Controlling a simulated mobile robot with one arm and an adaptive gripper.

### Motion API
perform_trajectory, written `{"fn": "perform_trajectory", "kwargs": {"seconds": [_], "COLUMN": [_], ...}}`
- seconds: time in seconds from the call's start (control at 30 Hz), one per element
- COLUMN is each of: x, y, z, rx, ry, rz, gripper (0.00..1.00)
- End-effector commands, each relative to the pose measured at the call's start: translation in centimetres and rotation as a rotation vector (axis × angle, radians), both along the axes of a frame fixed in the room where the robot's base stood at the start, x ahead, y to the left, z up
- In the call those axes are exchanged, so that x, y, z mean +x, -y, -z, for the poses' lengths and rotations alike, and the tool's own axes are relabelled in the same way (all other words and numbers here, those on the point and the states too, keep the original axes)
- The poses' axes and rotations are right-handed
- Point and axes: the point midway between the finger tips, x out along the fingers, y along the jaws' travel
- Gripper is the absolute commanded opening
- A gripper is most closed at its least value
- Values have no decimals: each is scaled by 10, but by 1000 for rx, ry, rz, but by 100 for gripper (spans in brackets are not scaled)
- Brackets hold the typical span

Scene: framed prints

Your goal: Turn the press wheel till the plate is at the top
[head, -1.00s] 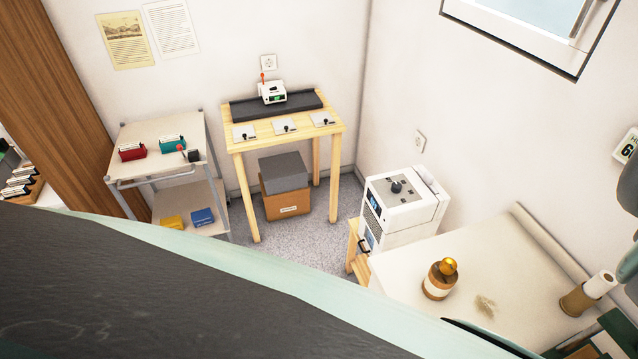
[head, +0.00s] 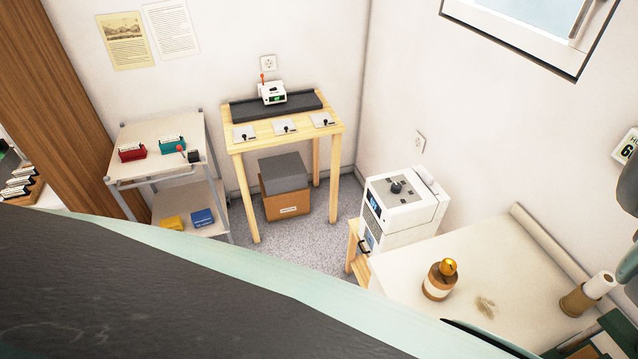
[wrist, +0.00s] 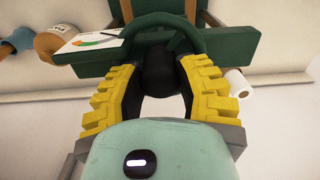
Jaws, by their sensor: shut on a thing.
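The green press shows upside down or tilted in the wrist view, with its dark green wheel (wrist: 138,48) curving across the top middle. My gripper (wrist: 160,78) has its yellow fingers closed around a black rounded knob (wrist: 158,66) at the wheel. A white card with a coloured arc scale and a dark pointer (wrist: 88,42) sits beside the wheel. I cannot make out the plate for certain. In the head view, only green parts (head: 618,324) show at the lower right edge, and my gripper is not clearly seen there.
A brown bottle with an orange top (head: 440,280) and a white roll (head: 600,284) stand on the pale worktop (head: 520,260). A white machine (head: 403,205) stands behind it. A wooden table (head: 290,128) and a grey cart (head: 160,185) are farther back.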

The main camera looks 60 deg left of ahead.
Motion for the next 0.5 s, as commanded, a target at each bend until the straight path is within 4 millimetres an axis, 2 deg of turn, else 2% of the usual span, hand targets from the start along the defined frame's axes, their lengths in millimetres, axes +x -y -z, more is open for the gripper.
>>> {"fn": "perform_trajectory", "kwargs": {"seconds": [0.27,0.5], "x": [0,0], "y": [0,0], "z": [1,1], "rx": [-1,1], "ry": [1,1], "rz": [-29,-153], "gripper": [0,0]}}
